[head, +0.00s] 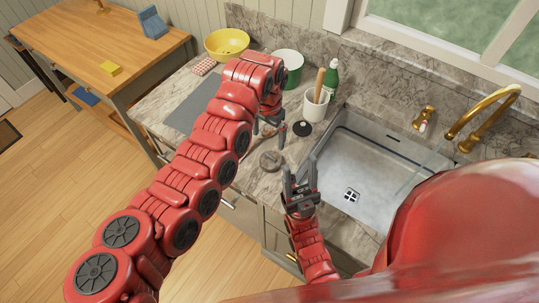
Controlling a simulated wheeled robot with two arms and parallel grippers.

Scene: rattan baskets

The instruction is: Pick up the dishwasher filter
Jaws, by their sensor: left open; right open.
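A round grey disc (270,160), which looks like the dishwasher filter, lies on the marble counter (243,176) left of the sink. My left gripper (270,131) is open, pointing down just behind the disc, and nothing shows between its fingers. My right gripper (299,168) is open and empty over the sink's left edge, to the right of the disc and pointing away from me. The disc appears apart from both grippers. Its finer detail is too small to tell.
A sink (365,170) with a brass faucet (480,115) is at right. A small black disc (302,128), a white utensil crock (316,106), a green bottle (331,78), a green-and-white pot (291,66) and a yellow colander (227,43) stand behind. A wooden table (95,45) is far left.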

